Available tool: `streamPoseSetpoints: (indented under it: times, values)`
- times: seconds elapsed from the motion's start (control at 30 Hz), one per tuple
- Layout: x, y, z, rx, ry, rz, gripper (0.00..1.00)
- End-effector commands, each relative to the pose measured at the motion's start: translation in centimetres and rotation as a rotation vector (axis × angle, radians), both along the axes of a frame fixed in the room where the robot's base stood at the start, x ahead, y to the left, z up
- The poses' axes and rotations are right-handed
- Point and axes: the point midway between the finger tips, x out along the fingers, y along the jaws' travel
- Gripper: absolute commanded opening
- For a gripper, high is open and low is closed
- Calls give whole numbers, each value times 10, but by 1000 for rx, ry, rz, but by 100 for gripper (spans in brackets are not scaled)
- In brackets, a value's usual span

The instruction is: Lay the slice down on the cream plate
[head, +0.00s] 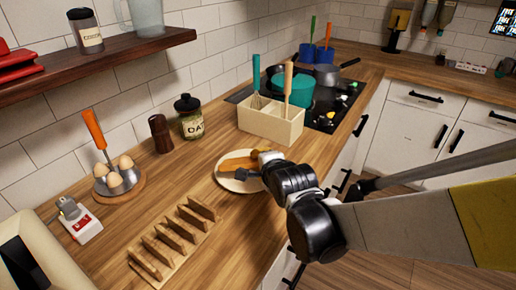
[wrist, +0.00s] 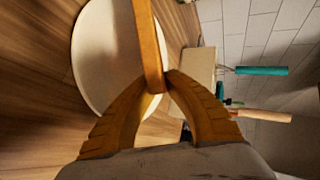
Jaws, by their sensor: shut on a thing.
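The cream plate (head: 229,184) lies on the wooden counter, and it also shows in the wrist view (wrist: 98,70). My gripper (wrist: 162,84) has its two orange-brown fingers closed on the slice (wrist: 149,40), a thin brown strip seen edge-on. The slice sticks out past the fingertips and crosses in front of the plate. In the head view my gripper (head: 246,166) is over the plate, and slice and fingers are hard to tell apart there. Whether the slice touches the plate cannot be told.
A wooden rack (head: 160,262) with several uprights stands in front of the plate. A cream utensil box (head: 270,124) stands behind it. An oat jar (head: 189,118), a brown mill (head: 160,134) and an egg holder (head: 118,182) line the wall side. Bare counter surrounds the plate.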

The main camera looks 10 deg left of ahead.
Motion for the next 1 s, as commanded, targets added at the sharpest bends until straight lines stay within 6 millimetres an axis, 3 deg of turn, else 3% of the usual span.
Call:
streamPoseSetpoints:
  times: [0.2, 0.23, 0.27, 0.6, 1.0]
  values:
    - [0, 0, 1, 0, 0, 0, 0]
    - [0, 0, 1, 0, 0, 0, 18]
    - [0, 0, 1, 0, 0, 0, 24]
    - [-3, -1, 3, 0, 0, 0, 24]
    - [-42, -23, 30, 0, 0, 0, 24]
